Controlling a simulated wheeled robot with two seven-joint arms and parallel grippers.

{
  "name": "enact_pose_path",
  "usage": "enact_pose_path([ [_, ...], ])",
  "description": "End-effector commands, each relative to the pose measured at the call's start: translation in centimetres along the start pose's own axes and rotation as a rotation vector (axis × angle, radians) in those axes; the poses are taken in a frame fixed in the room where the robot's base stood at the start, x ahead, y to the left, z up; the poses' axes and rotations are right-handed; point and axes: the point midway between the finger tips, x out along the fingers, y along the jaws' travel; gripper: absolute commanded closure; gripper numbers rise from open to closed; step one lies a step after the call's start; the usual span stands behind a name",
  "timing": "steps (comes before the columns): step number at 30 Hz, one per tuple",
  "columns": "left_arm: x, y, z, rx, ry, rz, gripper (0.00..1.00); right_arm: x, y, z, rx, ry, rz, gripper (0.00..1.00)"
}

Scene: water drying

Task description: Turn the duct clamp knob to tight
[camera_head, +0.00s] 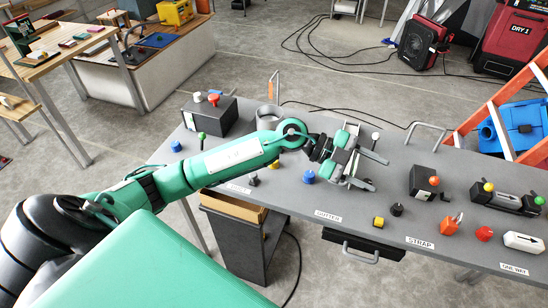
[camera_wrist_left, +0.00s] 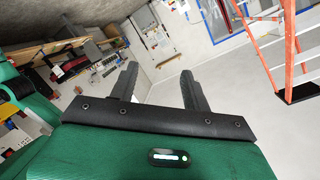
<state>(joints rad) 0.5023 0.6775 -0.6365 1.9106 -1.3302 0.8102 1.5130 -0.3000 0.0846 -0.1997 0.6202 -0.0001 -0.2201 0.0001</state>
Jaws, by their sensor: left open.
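A grey upright cylinder (camera_head: 268,117) stands near the back edge, behind my left forearm. My left gripper (camera_head: 374,172) is above the middle of the table, open and empty, its fingers pointing right. A ball-topped lever (camera_head: 375,138) is close behind it. My right gripper is not in view.
Blue knobs (camera_head: 309,177), a yellow knob (camera_head: 378,222), a black knob (camera_head: 397,210) and an orange one (camera_head: 450,224) stand on the table. Black boxes (camera_head: 424,181) with levers are to the right. An orange ladder (camera_head: 490,115) stands behind the right end.

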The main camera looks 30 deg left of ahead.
Motion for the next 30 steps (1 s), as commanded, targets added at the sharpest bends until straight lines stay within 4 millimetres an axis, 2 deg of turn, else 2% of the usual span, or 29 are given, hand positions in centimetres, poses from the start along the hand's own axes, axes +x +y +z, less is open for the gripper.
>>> enact_pose_path([
  [5,-4.8,0.9,5.5,-0.044,-0.307,0.318,0.52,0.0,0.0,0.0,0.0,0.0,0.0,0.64],
  [8,-9.3,0.8,8.5,-0.11,-0.528,0.451,0.52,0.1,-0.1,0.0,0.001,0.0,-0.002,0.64],
  [9,-11.4,0.5,9.5,-0.144,-0.621,0.492,0.52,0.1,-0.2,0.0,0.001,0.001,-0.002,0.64],
  [12,-16.7,-0.3,11.4,-0.233,-0.849,0.563,0.52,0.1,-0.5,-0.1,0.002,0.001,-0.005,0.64],
  [15,-21.3,-1.2,12.2,-0.316,-1.035,0.594,0.52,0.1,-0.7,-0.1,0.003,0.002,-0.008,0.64],
  [18,-24.3,-1.7,12.4,-0.377,-1.159,0.605,0.52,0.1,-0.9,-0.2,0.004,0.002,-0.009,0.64],
  [22,-26.1,-1.9,12.5,-0.415,-1.23,0.609,0.52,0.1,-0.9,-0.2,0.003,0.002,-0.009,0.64],
  [26,-26.0,-1.2,13.3,-0.421,-1.236,0.611,0.52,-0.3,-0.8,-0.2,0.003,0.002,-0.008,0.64],
  [30,-25.4,0.4,15.0,-0.421,-1.234,0.613,0.52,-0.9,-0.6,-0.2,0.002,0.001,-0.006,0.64],
])
